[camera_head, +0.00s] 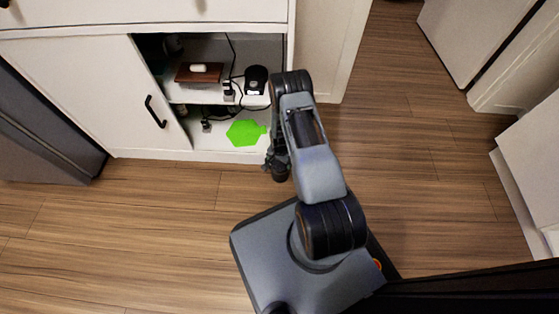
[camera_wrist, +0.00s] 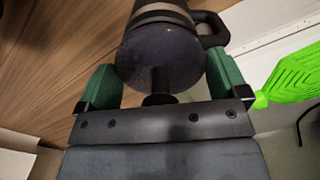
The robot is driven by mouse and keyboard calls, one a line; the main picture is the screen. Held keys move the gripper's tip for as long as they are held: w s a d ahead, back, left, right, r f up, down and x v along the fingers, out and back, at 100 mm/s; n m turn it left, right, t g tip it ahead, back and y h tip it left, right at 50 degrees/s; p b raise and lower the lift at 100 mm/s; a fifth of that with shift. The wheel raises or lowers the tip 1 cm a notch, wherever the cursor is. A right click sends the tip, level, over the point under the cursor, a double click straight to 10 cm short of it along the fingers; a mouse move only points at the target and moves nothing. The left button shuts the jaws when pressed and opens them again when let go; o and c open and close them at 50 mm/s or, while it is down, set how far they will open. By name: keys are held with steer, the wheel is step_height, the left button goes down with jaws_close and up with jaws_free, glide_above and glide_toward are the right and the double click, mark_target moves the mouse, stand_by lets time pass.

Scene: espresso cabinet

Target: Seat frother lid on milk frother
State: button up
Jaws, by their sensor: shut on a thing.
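In the wrist view, the green fingers of my gripper (camera_wrist: 164,76) stand on both sides of a dark round lid (camera_wrist: 158,52). The lid's small knob (camera_wrist: 159,99) points back toward my palm. Just beyond the lid is a dark cylindrical body with a pale band and a black loop handle (camera_wrist: 212,30) on the right, which looks like the milk frother (camera_wrist: 158,16). I cannot tell whether the lid is fully down on it. In the head view, my gripper (camera_head: 275,160) is at the cabinet's front edge, with a dark thing (camera_head: 281,173) at its end.
A black device (camera_head: 256,79), cables and a brown box (camera_head: 199,73) sit on the shelf above. The sliding door (camera_head: 85,92) covers the left. The wooden floor is clear.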

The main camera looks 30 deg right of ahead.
steer(key=shift+f+b, duration=0.55)
steer(key=shift+f, duration=0.15)
steer(key=o, duration=0.6)
steer(key=shift+r, duration=0.15)
step_height(320, 180, up, 14)
steer(key=p, duration=0.6)
steer(key=shift+f, duration=0.2)
